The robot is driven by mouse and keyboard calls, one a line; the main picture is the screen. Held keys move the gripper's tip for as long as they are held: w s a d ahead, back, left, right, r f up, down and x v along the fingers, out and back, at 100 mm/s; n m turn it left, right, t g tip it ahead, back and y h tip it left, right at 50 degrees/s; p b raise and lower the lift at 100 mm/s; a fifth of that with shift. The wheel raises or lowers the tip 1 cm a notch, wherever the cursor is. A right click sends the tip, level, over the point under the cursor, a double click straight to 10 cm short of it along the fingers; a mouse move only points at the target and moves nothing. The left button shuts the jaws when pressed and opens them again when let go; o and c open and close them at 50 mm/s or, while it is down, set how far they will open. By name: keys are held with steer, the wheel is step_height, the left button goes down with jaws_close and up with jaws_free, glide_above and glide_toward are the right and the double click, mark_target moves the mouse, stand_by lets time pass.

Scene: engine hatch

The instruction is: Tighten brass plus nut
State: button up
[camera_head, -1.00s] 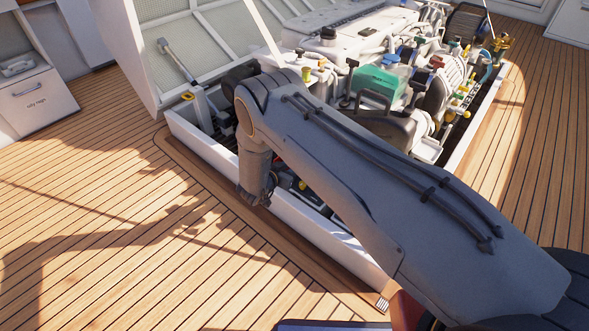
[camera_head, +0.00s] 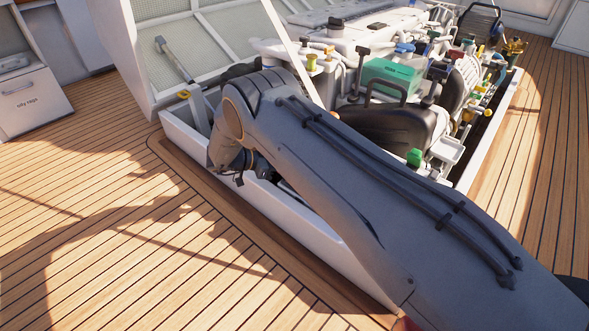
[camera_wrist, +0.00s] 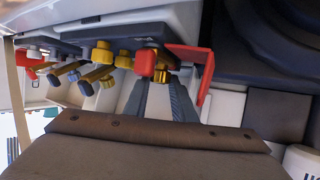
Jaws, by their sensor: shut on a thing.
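In the wrist view, a brass nut (camera_wrist: 162,76) sits at the tips of my gripper (camera_wrist: 158,84), beside a raised red cover (camera_wrist: 203,68). The two grey fingers reach up from the picture's lower middle and are shut on this nut. A red block (camera_wrist: 145,63) stands just left of it and hides part of the fitting. In the head view, my arm covers the gripper and the nut.
Other brass fittings (camera_wrist: 102,55) with cables are crowded close to the left in the wrist view. In the head view, the white hatch rim (camera_head: 290,222) runs below my arm, and the engine with a green box (camera_head: 392,78) lies behind. The wooden deck at left is clear.

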steer(key=shift+w+m, duration=0.1)
steer(key=shift+m, duration=0.2)
steer(key=o, duration=1.1)
steer(key=shift+d, duration=0.1)
steer(key=shift+c, duration=0.2)
steer(key=shift+r, duration=0.1)
